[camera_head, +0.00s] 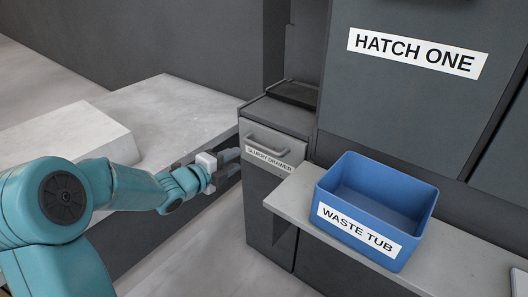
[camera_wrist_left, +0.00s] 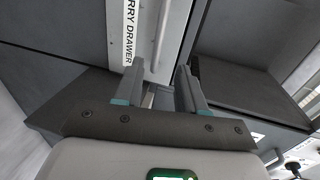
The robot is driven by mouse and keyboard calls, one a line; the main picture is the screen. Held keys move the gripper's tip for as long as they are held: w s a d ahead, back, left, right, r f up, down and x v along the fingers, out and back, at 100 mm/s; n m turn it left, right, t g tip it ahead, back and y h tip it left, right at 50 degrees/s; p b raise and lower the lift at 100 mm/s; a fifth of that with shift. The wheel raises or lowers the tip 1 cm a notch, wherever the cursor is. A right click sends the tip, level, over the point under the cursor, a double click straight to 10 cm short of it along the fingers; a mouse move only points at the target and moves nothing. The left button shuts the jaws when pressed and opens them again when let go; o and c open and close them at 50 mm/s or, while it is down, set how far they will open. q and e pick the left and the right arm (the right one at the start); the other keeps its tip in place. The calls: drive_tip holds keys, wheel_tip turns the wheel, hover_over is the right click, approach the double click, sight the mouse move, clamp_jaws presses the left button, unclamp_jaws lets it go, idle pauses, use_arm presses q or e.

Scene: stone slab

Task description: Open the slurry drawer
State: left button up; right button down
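The slurry drawer (camera_head: 283,167) has a grey front with a label and a bar handle (camera_head: 266,140), set in a dark cabinet. It looks shut. In the left wrist view the drawer front (camera_wrist_left: 146,62) and handle (camera_wrist_left: 162,35) lie ahead, the handle roughly in line with the gap between the fingers. My left gripper (camera_head: 234,155) is just left of the drawer front in the head view. Its two fingers also show in the left wrist view (camera_wrist_left: 160,92), spread apart with nothing held between them. I see no contact with the handle. My right gripper is not in view.
A blue waste tub (camera_head: 385,205) stands on a grey ledge (camera_head: 295,195) right of the drawer. A panel labelled HATCH ONE (camera_head: 415,90) is above it. A pale stone slab (camera_head: 170,110) lies left, behind my left arm. Floor shows below the drawer.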

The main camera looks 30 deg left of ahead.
sight(260, 148)
use_arm(q)
drive_tip(key=b+x, duration=0.1)
drive_tip(key=x, duration=1.2)
drive_tip(key=shift+d+b, duration=0.15)
drive_tip(key=shift+b, duration=0.15)
clamp_jaws()
